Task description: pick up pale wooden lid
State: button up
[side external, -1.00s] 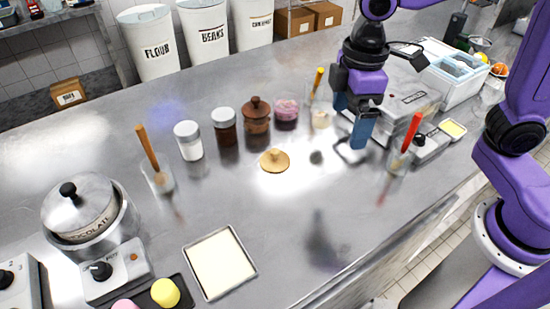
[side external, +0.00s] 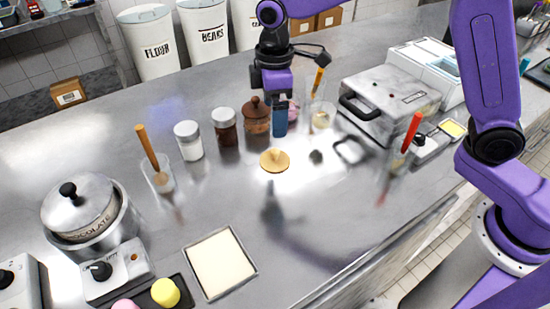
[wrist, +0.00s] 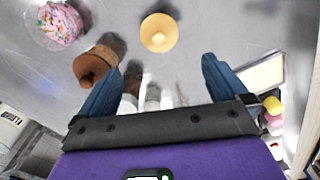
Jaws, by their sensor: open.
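The pale wooden lid (side external: 274,161) is a small round disc with a knob, lying flat on the steel counter. It also shows in the wrist view (wrist: 159,33), at the top middle, ahead of and between the fingers. My gripper (side external: 280,128) is above the counter, behind the lid in the side view, and apart from it. In the wrist view my gripper (wrist: 160,82) has its two blue fingers wide apart with nothing between them. A brown lidded pot (side external: 256,117) stands behind and left of the lid; it also shows by the left finger in the wrist view (wrist: 92,66).
A dark jar (side external: 226,128) and a white jar (side external: 190,141) stand left of the brown pot. A pink sprinkle jar (wrist: 58,25) is near the pot. A glass with an orange handle (side external: 158,172) is left. A waffle iron (side external: 388,107) is right. Counter in front is clear.

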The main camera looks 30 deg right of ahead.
aim_at(275, 151)
notch_tip(275, 151, down, 13)
jog(key=shift+d+r, duration=0.1)
dwell(0.5)
jog(key=c, duration=1)
